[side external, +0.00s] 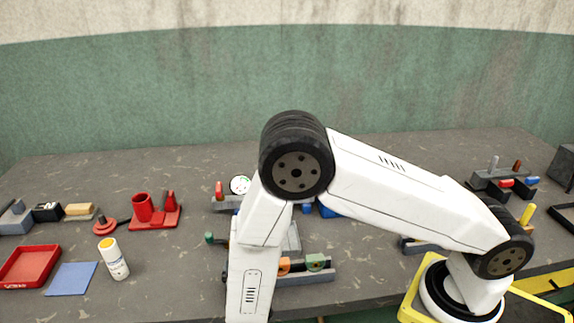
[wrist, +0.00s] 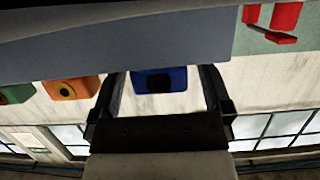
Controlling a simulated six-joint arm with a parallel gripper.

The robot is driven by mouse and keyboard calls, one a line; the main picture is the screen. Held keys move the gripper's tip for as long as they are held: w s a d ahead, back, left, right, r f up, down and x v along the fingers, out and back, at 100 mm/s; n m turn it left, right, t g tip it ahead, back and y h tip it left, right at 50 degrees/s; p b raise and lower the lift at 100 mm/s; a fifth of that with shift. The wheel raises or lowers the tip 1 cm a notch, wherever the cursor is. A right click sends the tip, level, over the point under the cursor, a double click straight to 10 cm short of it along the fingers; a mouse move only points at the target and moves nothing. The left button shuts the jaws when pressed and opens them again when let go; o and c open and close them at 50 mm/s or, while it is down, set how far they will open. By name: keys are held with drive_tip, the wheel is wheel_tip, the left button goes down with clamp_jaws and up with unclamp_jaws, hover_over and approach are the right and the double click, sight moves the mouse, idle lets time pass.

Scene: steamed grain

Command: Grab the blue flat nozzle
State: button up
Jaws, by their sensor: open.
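In the wrist view, a blue block with a dark opening (wrist: 160,80), which looks like the blue flat nozzle, sits at the edge of a grey rack (wrist: 150,45). My gripper (wrist: 163,73) is open, with one black finger on each side of the blue block. I cannot tell whether the fingers touch it. An orange nozzle (wrist: 72,89) and a green nozzle (wrist: 16,95) sit beside it on the rack. In the side external view, the orange nozzle (side external: 284,266) and green nozzle (side external: 317,262) show on the grey rack (side external: 308,278); my arm hides my gripper and the blue block.
Red parts (wrist: 272,20) show at upper right in the wrist view. In the side external view, a white bottle (side external: 114,259), a red tray (side external: 28,266), a blue mat (side external: 72,279) and a red holder (side external: 155,212) stand at left. Another tool rack (side external: 500,182) stands at right.

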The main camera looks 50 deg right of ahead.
idle(0.4)
drive_tip(key=c, duration=1.3)
drive_tip(key=shift+r, duration=0.1)
drive_tip(key=shift+r, duration=0.7)
drive_tip(key=s+d+r, duration=0.3)
drive_tip(key=s+r, duration=0.8)
drive_tip(key=s, duration=0.2)
drive_tip(key=shift+s+r, duration=0.2)
drive_tip(key=shift+s, duration=0.2)
